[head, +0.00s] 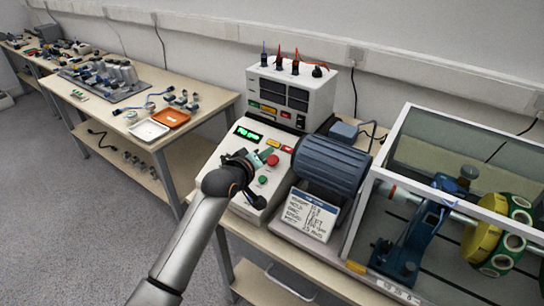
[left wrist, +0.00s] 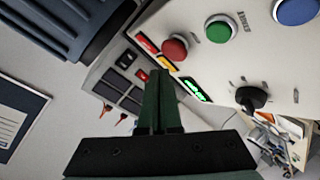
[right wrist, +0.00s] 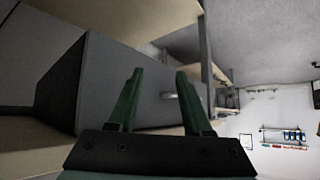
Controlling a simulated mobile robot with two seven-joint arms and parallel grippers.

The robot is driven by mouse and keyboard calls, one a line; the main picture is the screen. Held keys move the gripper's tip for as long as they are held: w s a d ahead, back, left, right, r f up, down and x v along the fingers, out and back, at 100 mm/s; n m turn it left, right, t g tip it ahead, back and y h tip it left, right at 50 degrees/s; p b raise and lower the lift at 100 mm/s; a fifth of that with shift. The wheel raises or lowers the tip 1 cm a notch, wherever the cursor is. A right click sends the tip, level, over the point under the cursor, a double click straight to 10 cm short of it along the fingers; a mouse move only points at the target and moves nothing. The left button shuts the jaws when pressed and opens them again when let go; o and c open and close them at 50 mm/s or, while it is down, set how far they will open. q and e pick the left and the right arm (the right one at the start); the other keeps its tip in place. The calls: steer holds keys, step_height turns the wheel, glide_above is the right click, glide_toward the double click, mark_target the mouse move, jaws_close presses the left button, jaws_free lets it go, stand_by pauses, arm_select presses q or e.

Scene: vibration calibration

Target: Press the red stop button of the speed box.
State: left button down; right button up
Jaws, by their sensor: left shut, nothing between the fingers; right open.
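The speed box (head: 216,160) is a pale sloped console with a lit green display (head: 248,134). Its red stop button (head: 272,160) sits above a green button (head: 262,180) in the head view. The red button also shows in the left wrist view (left wrist: 175,48), just right of the fingertips. My left gripper (head: 267,153) is shut and empty over the panel, its tips close beside the red button; I cannot tell the height gap. It fills the lower middle of the left wrist view (left wrist: 158,74). My right gripper (right wrist: 160,74) is open and empty, away from the box.
A blue-grey motor (head: 328,165) stands right of the box, beside a clear-walled guard (head: 430,125) over a rotor. A power supply (head: 290,92) with leads stands behind. A black knob (left wrist: 250,97) and a blue button (left wrist: 297,10) are also on the panel.

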arm_select(q)
steer(key=shift+s+d+f, duration=0.3)
steer(key=shift+s+d, duration=0.05)
steer(key=shift+d, duration=0.25)
steer(key=r+p, duration=0.1)
steer(key=p, duration=0.1)
steer(key=s+a+r+p, duration=0.1)
steer(key=r+p, duration=0.2)
steer(key=p, duration=0.1)
steer(key=shift+s+a+r, duration=0.2)
steer(key=shift+s, duration=0.15)
